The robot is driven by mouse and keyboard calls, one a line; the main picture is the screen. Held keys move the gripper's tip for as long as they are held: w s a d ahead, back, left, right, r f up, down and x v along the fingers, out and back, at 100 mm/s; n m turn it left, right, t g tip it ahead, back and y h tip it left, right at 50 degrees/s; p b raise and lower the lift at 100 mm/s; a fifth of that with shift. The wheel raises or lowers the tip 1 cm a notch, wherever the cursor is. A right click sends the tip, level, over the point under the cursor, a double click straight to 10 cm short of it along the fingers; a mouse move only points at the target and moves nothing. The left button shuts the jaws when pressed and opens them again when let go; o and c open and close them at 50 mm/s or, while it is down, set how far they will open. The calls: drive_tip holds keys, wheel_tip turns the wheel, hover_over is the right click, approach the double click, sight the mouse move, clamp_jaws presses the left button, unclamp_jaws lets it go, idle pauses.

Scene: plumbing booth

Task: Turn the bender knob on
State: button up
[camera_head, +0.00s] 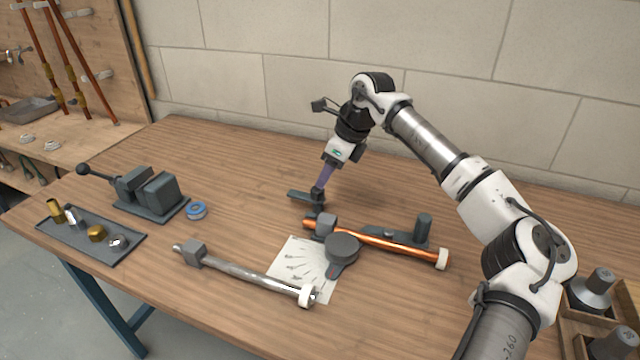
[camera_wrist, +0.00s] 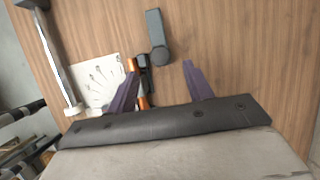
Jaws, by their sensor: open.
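The bender (camera_head: 341,246) stands on the wooden table with a round dark grey disc and a copper pipe (camera_head: 392,245) lying along it. At its far left end is a dark grey bar with a rounded end (camera_head: 301,195), which looks like the knob. The bar also shows in the wrist view (camera_wrist: 157,35), its rounded end just beyond my fingertips and roughly centred between them. My gripper (camera_head: 320,188) points down over it with its purple fingers open and empty; they also show in the wrist view (camera_wrist: 160,68). I cannot tell whether they touch the bar.
A printed sheet (camera_head: 292,262) lies beside the bender, partly under a steel pipe (camera_head: 245,276). A vise (camera_head: 150,195), a blue tape roll (camera_head: 196,210) and a tray of fittings (camera_head: 85,241) are at left. A wooden box (camera_head: 575,308) is at right. The back wall is close behind.

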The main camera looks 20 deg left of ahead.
sight(317, 196)
drive_tip(key=p+x, duration=0.1)
drive_tip(key=x, duration=0.5)
drive_tip(key=shift+c, duration=0.4)
drive_tip(key=shift+r, duration=0.1)
clamp_jaws()
